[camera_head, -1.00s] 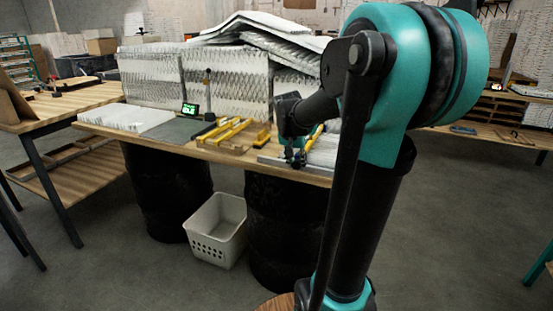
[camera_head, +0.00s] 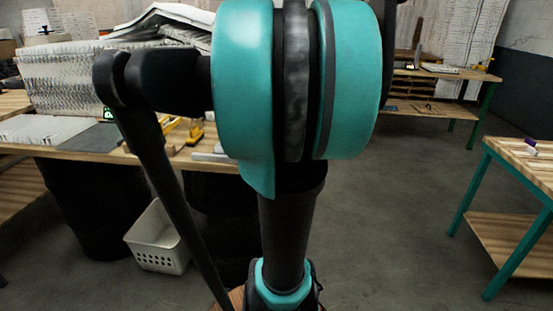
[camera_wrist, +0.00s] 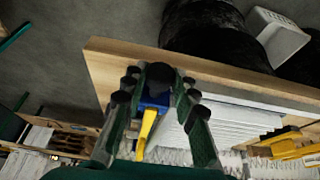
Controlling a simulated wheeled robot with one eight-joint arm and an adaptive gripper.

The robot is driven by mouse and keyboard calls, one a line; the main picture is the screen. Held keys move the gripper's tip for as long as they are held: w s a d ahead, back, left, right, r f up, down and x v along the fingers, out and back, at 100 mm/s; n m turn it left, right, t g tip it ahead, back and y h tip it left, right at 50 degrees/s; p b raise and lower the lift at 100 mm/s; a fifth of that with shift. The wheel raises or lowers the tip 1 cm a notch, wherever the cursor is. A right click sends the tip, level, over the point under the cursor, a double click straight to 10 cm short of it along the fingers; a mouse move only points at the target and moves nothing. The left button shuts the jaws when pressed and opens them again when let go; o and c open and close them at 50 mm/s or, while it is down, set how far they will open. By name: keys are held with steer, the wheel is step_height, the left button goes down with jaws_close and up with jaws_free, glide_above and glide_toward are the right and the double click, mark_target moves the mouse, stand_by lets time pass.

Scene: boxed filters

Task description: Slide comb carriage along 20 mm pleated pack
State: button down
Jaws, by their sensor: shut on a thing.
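In the wrist view my gripper (camera_wrist: 158,82) is shut on the comb carriage (camera_wrist: 155,102), a blue block with a yellow bar and a round black knob between the fingers. The carriage is at the left end of the white pleated pack (camera_wrist: 215,122), which lies on the wooden bench. The fingers hide part of the carriage, so I cannot tell how its comb sits in the pleats. In the head view my arm hides the gripper, the carriage and most of the pack.
The wooden bench's edge (camera_wrist: 95,60) runs close beside the gripper. Yellow tools (camera_wrist: 290,145) lie beyond the pack. In the head view a white basket (camera_head: 158,238) stands on the floor by black drums. A teal-legged table (camera_head: 520,165) stands at right, with open floor before it.

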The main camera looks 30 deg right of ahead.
stand_by(0.3)
steer(key=c, duration=1.2)
jaws_free()
steer(key=v, duration=1.2)
